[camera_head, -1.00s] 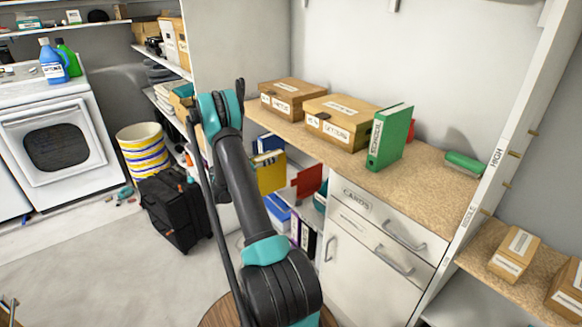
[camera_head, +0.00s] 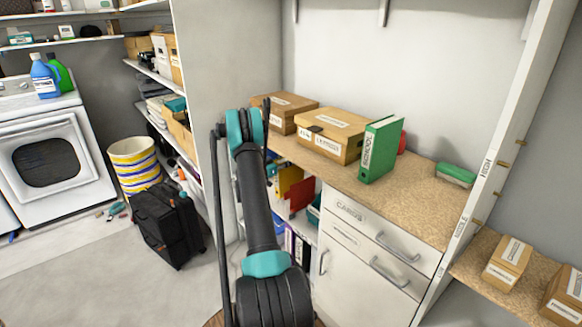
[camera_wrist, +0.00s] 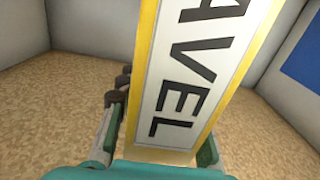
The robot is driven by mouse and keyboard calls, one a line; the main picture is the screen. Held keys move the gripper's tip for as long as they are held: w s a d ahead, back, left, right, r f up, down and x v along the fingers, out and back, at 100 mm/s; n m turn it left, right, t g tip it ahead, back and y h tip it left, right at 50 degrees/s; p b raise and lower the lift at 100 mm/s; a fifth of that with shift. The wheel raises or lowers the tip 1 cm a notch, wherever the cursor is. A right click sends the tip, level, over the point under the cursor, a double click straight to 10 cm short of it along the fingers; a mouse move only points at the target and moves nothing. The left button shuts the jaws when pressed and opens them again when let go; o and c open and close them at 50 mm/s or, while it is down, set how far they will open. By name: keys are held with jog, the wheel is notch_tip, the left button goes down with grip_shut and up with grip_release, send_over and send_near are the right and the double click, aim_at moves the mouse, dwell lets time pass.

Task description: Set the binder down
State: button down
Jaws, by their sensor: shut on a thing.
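A yellow binder (camera_wrist: 198,70) with a white spine label, reading "AVEL" where visible, fills the middle of the wrist view. My gripper (camera_wrist: 160,140) is shut on it, with a finger on each side of the spine. Particle-board surface (camera_wrist: 60,125) shows around the binder; I cannot tell whether the binder touches it.
A red binder (camera_head: 289,181) shows near the yellow patch. On the counter (camera_head: 400,205) stand cardboard boxes (camera_head: 335,135), a green binder (camera_head: 381,150) and a green brush-like item (camera_head: 456,174). Pale walls (camera_wrist: 70,40) enclose the wrist view, with a blue patch (camera_wrist: 302,62) at right.

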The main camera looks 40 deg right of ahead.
jog(key=shift+d+f, duration=0.3)
jog(key=shift+f, duration=0.6)
jog(key=shift+d+f, duration=0.3)
jog(key=shift+f, duration=0.55)
jog(key=c, duration=1)
grip_release()
jog(key=shift+f, duration=0.1)
jog(key=a, duration=0.8)
jog(key=s+a, duration=0.1)
jog(key=a, duration=0.3)
